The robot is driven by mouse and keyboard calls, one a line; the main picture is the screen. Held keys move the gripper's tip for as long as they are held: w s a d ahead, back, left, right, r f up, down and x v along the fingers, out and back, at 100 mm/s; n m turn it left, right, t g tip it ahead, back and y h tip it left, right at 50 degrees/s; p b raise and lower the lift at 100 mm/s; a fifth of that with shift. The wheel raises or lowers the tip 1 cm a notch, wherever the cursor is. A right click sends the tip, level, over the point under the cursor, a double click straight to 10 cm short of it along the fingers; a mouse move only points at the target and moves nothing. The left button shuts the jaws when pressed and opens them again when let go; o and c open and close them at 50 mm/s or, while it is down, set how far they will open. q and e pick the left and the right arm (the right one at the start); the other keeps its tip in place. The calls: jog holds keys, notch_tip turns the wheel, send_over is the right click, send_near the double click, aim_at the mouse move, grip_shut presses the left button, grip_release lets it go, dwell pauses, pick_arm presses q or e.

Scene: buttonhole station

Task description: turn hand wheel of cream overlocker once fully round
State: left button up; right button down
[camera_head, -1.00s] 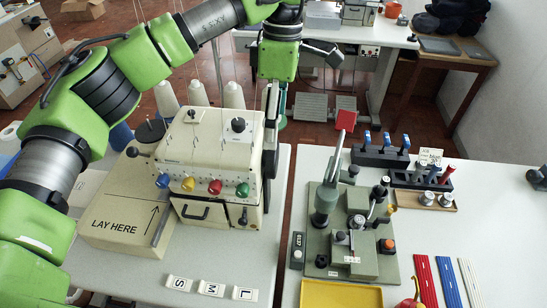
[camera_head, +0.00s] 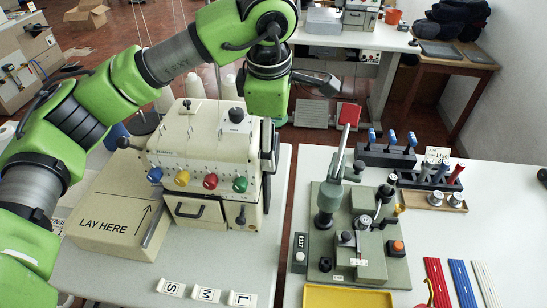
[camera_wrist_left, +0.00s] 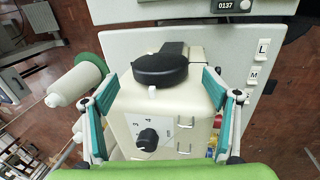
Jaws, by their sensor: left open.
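The cream overlocker (camera_head: 205,140) stands on the left table, with coloured tension knobs on its front. Its black hand wheel (camera_head: 268,152) is on its right side, seen edge-on in the head view. In the left wrist view the hand wheel (camera_wrist_left: 160,70) is a black disc with a small white mark at its lower rim. My left gripper (camera_wrist_left: 160,86) is open. Its teal fingers stand on either side of the wheel, with gaps and no visible contact. My right gripper is not in view.
Thread cones (camera_wrist_left: 75,85) stand beside the overlocker. A LAY HERE block (camera_head: 115,220) is at its left, with S, M and L tags (camera_head: 206,295) in front. A green-grey buttonhole station (camera_head: 345,240) stands on the right table, across a narrow gap.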

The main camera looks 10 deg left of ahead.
pick_arm(q)
jog(key=b+x, duration=0.1)
jog(key=x, duration=0.4)
jog(key=shift+b, duration=0.3)
jog(key=shift+r, duration=0.1)
jog(key=c, duration=1.1)
